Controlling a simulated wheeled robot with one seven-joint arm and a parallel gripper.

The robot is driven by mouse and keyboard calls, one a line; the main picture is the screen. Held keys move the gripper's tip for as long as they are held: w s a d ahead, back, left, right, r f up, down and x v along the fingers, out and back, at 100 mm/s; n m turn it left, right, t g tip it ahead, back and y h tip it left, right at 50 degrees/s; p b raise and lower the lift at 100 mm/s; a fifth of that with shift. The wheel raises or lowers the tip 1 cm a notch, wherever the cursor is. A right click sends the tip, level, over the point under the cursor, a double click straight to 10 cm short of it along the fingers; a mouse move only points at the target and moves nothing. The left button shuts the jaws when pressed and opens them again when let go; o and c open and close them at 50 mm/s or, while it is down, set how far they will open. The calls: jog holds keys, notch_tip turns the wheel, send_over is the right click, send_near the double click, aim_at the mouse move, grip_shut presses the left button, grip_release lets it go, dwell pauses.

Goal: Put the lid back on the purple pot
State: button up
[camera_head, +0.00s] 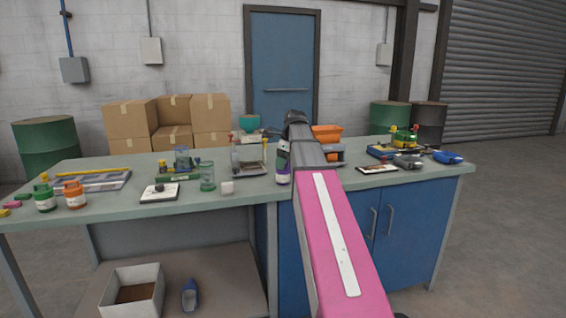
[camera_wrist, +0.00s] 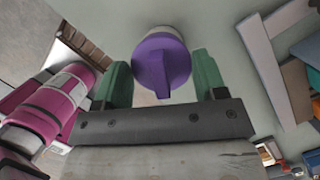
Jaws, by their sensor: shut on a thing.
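A round purple lid (camera_wrist: 162,62) with a raised ridge lies between the two green fingers of my gripper (camera_wrist: 162,80) in the wrist view. My gripper is shut on it. A pale rim shows behind the lid's upper edge; I cannot tell whether this is part of the lid or something beneath it. My arm hides most of my gripper in the head view.
Some free bench top lies in front, left of my arm.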

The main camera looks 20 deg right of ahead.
dwell(0.4)
jog(key=o, duration=1.1)
jog(key=shift+r, duration=0.1)
jog(key=shift+r, duration=3.4)
grip_shut()
jog(key=shift+f, duration=2.2)
